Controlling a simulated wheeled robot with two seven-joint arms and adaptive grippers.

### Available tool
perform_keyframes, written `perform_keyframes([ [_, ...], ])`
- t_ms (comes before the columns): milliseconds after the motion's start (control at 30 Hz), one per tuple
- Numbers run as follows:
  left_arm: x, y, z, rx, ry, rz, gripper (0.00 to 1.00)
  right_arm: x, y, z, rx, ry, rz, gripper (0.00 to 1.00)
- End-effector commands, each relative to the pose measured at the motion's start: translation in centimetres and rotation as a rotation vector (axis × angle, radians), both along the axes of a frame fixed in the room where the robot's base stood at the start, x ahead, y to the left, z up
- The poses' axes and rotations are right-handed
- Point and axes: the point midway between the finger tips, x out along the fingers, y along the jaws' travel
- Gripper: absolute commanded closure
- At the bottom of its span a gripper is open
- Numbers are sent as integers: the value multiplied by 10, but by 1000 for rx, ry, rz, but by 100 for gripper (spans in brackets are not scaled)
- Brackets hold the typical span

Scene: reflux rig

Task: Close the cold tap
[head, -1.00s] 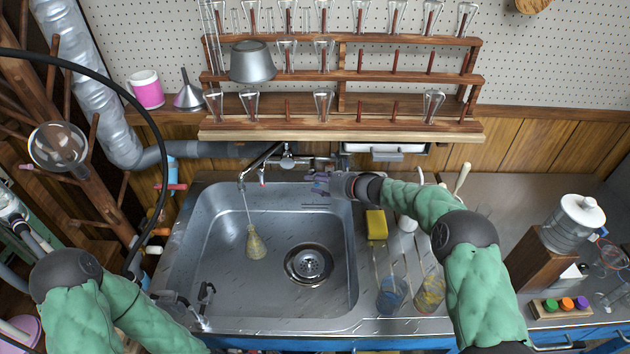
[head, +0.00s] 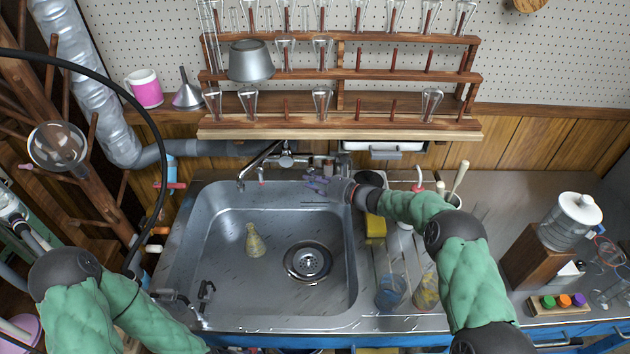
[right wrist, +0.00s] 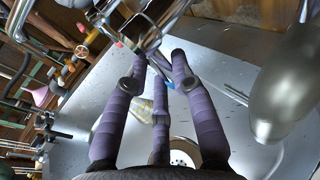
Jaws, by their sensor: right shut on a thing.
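The chrome faucet (head: 287,160) stands at the sink's back edge, its spout reaching left over the basin. No water stream shows below the spout. My right gripper (head: 314,184), with purple fingers, is at the right side of the faucet. In the right wrist view its fingers (right wrist: 164,66) close together around the cold tap, of which a small blue part (right wrist: 171,85) shows between them. The fingers hide most of the tap in both views.
The steel sink (head: 215,285) holds a yellowish flask (head: 254,241) lying left of the drain (head: 308,262). A yellow sponge (head: 376,228) and glass beakers (head: 391,291) stand on the right ledge, close below my right arm. A wooden glassware rack (head: 340,126) hangs above the faucet.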

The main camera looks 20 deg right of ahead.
Motion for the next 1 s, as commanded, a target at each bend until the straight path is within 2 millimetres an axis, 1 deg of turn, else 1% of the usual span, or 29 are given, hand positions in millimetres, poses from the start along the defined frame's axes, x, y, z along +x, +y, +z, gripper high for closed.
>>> perform_keyframes([
  [33,0,0,0,0,0,0,35,2,-1,3,7,-10,-2,100],
  [300,0,0,0,0,0,0,35,2,-2,4,9,-12,-4,100],
  [333,0,0,0,0,0,0,35,2,-2,4,9,-12,-4,69],
  [400,0,0,0,0,0,0,35,2,-2,5,8,-13,-4,53],
  [767,0,0,0,0,0,0,35,0,-2,2,9,-7,-4,53],
  [867,0,0,0,0,0,0,35,-5,-8,4,9,-7,-6,53],
  [1000,0,0,0,0,0,0,35,-21,-22,7,9,-7,-6,53],
])
